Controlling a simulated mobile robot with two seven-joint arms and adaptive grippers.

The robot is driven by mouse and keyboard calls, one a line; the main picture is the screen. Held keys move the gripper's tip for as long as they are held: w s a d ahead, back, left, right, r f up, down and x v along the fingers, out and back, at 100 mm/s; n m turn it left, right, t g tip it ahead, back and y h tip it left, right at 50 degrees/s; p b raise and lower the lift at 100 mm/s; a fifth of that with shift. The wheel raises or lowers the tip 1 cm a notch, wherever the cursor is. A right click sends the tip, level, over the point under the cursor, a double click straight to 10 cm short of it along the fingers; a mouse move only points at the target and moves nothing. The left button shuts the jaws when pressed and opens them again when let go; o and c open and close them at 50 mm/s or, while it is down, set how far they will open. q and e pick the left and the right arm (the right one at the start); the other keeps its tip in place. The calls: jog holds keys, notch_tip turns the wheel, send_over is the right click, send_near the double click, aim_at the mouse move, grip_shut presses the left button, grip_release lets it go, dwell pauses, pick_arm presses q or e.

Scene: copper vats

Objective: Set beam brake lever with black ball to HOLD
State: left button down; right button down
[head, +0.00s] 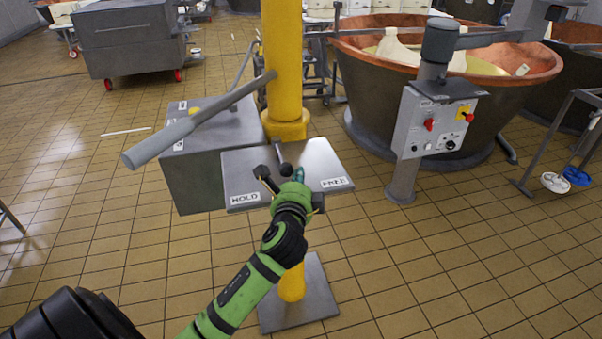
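The ball lies between the HOLD label (245,198) on the left and the FREE label (334,182) on the right. My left gripper (282,175) is over the plate's front edge, its fingers spread apart with the ball between their tips. I cannot tell whether a finger touches the ball. My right gripper is not in view.
A yellow post (283,70) rises behind the plate, with a long grey bar (200,121) sticking out to the left. A grey box (205,150) adjoins the plate. A control panel (437,122) and a copper vat (440,70) stand to the right. Tiled floor is open in front.

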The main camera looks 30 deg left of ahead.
aim_at(286, 176)
pick_arm(q)
jog(key=shift+s+a+r, duration=0.1)
jog(key=shift+s+a, duration=0.05)
jog(key=shift+s+a+r+m+t+h+p, duration=0.1)
jog(key=shift+s+a+m+t+h+p, duration=0.4)
jog(key=shift+h+p, duration=0.4)
jog(key=shift+s+a+m+h+p, duration=0.4)
jog(key=shift+s+m+h+p, duration=0.2)
jog(key=shift+m+p, duration=0.1)
jog(key=shift+s+a+p, duration=0.4)
jog(key=shift+s+a, duration=0.1)
jog(key=shift+a, duration=0.05)
jog(key=shift+s+a+p, duration=0.35)
jog(key=shift+s+a, duration=0.25)
jog(key=shift+a, duration=0.2)
jog(key=shift+f, duration=0.2)
